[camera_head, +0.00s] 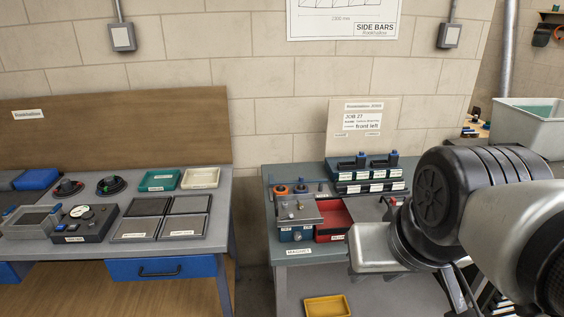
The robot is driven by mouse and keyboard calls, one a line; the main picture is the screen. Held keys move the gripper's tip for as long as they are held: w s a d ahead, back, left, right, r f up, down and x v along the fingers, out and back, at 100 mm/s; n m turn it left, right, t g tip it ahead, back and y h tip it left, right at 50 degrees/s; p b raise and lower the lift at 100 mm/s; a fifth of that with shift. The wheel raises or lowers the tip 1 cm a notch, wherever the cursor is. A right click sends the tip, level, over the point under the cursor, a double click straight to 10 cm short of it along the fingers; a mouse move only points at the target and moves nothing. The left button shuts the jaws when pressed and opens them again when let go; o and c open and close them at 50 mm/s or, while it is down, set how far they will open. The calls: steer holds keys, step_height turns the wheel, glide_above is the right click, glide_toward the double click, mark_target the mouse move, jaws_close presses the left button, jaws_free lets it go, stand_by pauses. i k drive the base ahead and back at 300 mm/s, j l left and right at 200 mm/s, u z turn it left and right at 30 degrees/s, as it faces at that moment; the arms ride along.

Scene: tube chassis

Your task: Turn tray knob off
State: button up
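A grey metal tray (298,211) with a blue front sits at the left of the right-hand bench, with small parts on top. A small round knob (297,236) shows on its blue front; its setting is too small to read. A label below it seems to read "MAGNET".
A red bin (333,218) stands right beside the tray. Behind are dark racks (364,174) with blue-topped items and a job card (362,125). A yellow tray (327,306) lies lower in front. The left bench (200,253) holds gauges and trays; a gap separates the benches.

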mark_target(297, 235)
steer(key=k+j+z, duration=0.1)
steer(key=j+z, duration=0.2)
steer(key=j, duration=0.7)
steer(key=i+j, duration=0.1)
steer(key=i, duration=0.9)
steer(key=z, duration=0.1)
steer(key=l+u, duration=0.25)
steer(key=l, duration=0.3)
steer(key=k+l+u, duration=0.1)
steer(key=l, duration=0.3)
steer(key=k+l+u, duration=0.15)
steer(key=l, duration=0.25)
steer(key=k+l+u, duration=0.15)
steer(key=l, duration=0.25)
